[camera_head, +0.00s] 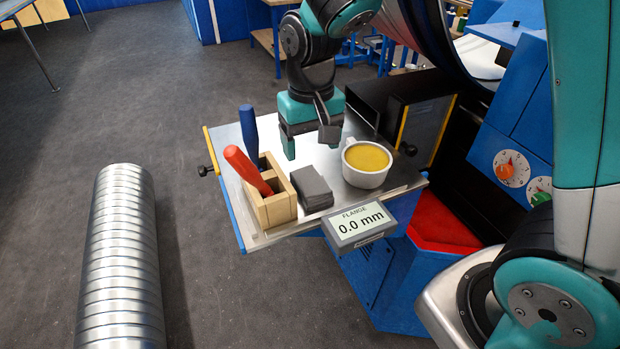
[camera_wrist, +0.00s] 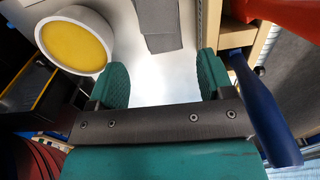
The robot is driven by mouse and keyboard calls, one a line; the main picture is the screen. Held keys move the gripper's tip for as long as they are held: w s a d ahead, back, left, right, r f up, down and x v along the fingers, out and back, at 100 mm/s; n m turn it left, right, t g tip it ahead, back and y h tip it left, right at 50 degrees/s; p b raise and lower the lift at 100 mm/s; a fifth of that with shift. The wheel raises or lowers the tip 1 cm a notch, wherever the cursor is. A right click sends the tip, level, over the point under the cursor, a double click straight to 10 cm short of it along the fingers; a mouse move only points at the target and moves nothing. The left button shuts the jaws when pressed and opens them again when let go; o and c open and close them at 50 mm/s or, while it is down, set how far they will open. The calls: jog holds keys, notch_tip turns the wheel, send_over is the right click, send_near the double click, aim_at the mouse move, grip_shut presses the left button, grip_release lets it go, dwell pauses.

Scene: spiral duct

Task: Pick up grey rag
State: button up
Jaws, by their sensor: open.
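The grey rag (camera_head: 312,188) lies folded on the metal shelf (camera_head: 318,162), between the wooden tool holder and the white cup. In the wrist view the rag (camera_wrist: 160,24) shows at the top, cut by the picture edge, ahead of the fingertips. My gripper (camera_head: 309,146) is above the shelf, behind the rag and apart from it. In the wrist view my gripper (camera_wrist: 165,72) has its two teal fingers spread wide, with only bare shelf between them.
A white cup of yellow content (camera_head: 366,163) stands right of the rag. A wooden holder (camera_head: 271,203) with a red-handled tool (camera_head: 246,170) and a blue-handled tool (camera_head: 249,133) stands left. A display (camera_head: 359,222) reading 0.0 mm sits at the front edge. A spiral duct (camera_head: 122,262) lies left.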

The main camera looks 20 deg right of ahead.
aim_at(311, 181)
notch_tip(311, 181, down, 5)
jog(key=shift+r+p, duration=0.2)
jog(key=shift+p, duration=0.3)
jog(key=shift+f+p, duration=1.25)
jog(key=shift+f, duration=1.4)
jog(key=shift+c, duration=0.4)
jog(key=c, duration=0.6)
